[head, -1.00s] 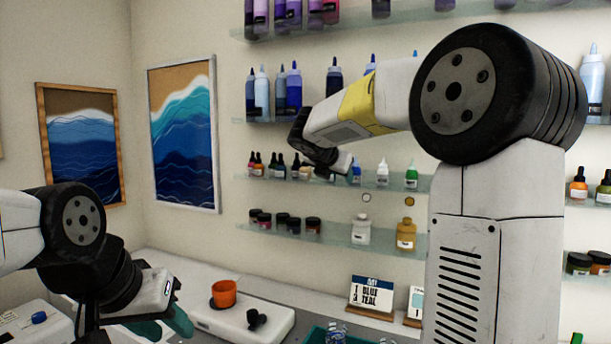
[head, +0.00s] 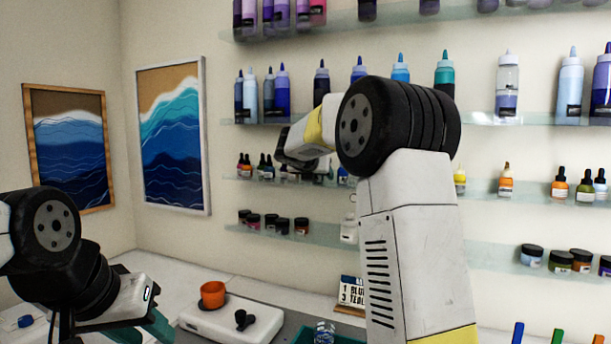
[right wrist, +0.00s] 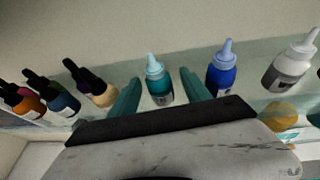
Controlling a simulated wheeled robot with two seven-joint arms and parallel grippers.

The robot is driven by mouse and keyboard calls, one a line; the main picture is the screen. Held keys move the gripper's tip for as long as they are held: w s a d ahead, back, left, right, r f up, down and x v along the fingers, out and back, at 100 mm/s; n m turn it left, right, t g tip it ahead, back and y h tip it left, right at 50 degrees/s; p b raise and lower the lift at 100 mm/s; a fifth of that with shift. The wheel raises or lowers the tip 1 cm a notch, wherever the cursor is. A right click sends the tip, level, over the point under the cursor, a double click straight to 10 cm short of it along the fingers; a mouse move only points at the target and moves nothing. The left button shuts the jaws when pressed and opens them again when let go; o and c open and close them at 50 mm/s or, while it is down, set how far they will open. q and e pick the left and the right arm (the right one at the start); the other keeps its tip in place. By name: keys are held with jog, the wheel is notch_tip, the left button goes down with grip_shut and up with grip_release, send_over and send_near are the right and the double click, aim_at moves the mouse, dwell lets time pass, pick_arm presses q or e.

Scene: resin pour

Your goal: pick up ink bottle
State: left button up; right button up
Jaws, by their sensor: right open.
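Several ink bottles stand in a row on a glass shelf. In the right wrist view, a small bottle with a teal cap (right wrist: 157,72) stands upright between the two teal fingers of my right gripper (right wrist: 160,78). The fingers are apart, with a gap to the bottle on each side. A blue bottle (right wrist: 222,70) stands just right of the right finger. A cream bottle with a black dropper cap (right wrist: 97,90) stands just left of the left finger. In the head view my right arm hides much of this shelf. My left gripper (head: 150,328) is low at the left, its opening unclear.
A grey-white bottle (right wrist: 290,62) and more dropper bottles (right wrist: 50,97) share the shelf. Paint jars (head: 273,223) stand on the shelf below, squeeze bottles (head: 282,90) above. An orange cup (head: 213,295) sits on a white device (head: 205,322) on the counter.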

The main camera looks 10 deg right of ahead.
jog(key=shift+w, duration=0.1)
jog(key=shift+c, duration=0.5)
grip_shut()
jog(key=shift+r, duration=0.85)
notch_tip(320, 180, up, 2)
jog(key=shift+a+r, duration=0.1)
jog(key=s+a, duration=0.3)
jog(key=s, duration=0.4)
jog(key=s+a+r, duration=0.1)
jog(key=s+a, duration=0.3)
jog(key=s, duration=0.3)
jog(key=shift+s, duration=0.15)
jog(key=shift+a, duration=0.1)
jog(key=c, duration=0.6)
grip_release()
grip_shut()
